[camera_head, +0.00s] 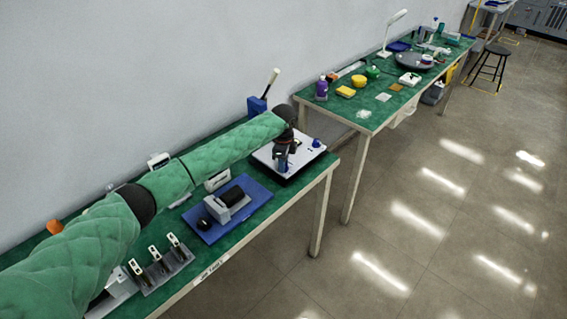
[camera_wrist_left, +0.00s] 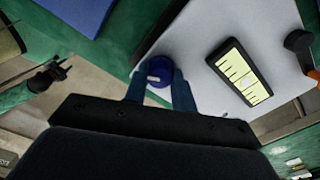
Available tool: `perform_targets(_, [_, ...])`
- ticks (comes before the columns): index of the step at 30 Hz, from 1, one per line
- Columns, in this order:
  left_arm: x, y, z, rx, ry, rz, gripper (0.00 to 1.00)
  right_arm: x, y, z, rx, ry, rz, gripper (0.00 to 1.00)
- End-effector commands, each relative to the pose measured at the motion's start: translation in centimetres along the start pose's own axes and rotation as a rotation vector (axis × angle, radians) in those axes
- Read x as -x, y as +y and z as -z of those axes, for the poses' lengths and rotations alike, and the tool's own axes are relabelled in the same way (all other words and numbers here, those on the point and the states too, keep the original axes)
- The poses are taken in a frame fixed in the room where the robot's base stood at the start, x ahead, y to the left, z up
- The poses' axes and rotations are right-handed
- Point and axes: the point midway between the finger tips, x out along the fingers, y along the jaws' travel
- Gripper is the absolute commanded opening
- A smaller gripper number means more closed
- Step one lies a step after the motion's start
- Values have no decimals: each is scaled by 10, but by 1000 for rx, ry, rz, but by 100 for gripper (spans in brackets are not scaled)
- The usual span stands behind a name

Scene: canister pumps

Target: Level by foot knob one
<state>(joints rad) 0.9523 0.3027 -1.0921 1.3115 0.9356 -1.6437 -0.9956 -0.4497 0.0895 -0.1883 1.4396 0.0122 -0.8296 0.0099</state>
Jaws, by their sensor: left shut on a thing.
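The white plate (camera_head: 262,152) lies on the near green table in the head view, and fills the upper middle of the left wrist view (camera_wrist_left: 205,35). My left gripper (camera_head: 282,163) points down over its front part. In the left wrist view my left gripper's two blue fingers (camera_wrist_left: 160,88) are shut on a round blue foot knob (camera_wrist_left: 158,70) at the plate's edge. Another blue knob (camera_head: 316,143) shows at the plate's right corner. A black level with a yellow-green marked face (camera_wrist_left: 241,74) lies on the plate. Its reading is too small to tell.
A blue tray (camera_head: 258,191) with a grey and black device (camera_head: 228,204) lies beside the plate. A rack with several levers (camera_head: 160,265) stands nearer. A blue holder with a white-handled tool (camera_head: 257,107) is behind. A second table (camera_head: 372,122) stands beyond a gap.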

Motion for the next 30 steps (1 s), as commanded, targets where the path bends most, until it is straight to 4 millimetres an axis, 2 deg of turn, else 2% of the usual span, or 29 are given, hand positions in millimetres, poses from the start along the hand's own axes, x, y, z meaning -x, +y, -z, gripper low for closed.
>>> perform_targets(12, [1,-1,0,-184,1,3,3,3,-4,5,-3,2,4,36])
perform_targets(28, [1,-1,0,-208,1,3,3,5,-2,4,-2,1,3,36])
perform_targets(29, [1,-1,0,-208,1,3,28,5,-1,3,-1,0,2,36])
perform_targets(30, [1,-1,0,-208,1,2,36,4,-1,3,-1,0,1,36])
